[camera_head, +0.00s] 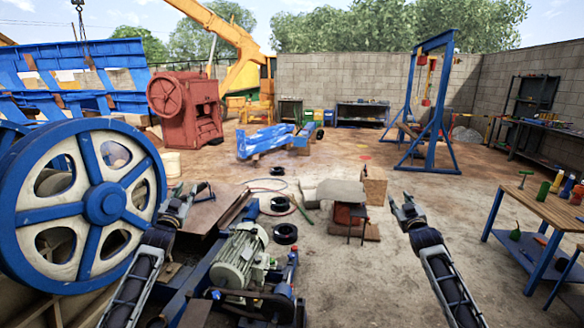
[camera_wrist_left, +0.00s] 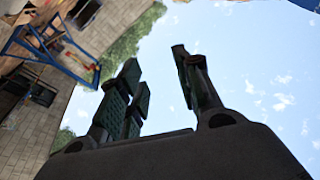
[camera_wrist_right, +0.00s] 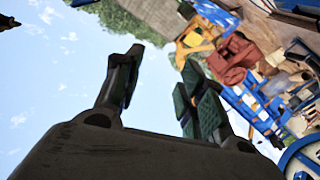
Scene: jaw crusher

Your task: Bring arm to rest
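My right gripper (camera_head: 405,205) is raised over bare ground right of the middle. In the right wrist view its fingers (camera_wrist_right: 155,85) are also apart and empty. Neither gripper appears to touch anything, though the left one overlaps the flywheel's edge in the head view.
An electric motor (camera_head: 239,254) sits on a blue frame between my arms. A wooden workbench (camera_head: 545,212) with bottles stands at the right. A blue gantry (camera_head: 436,110) and a red machine (camera_head: 185,105) stand further back. The ground around my right arm is open.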

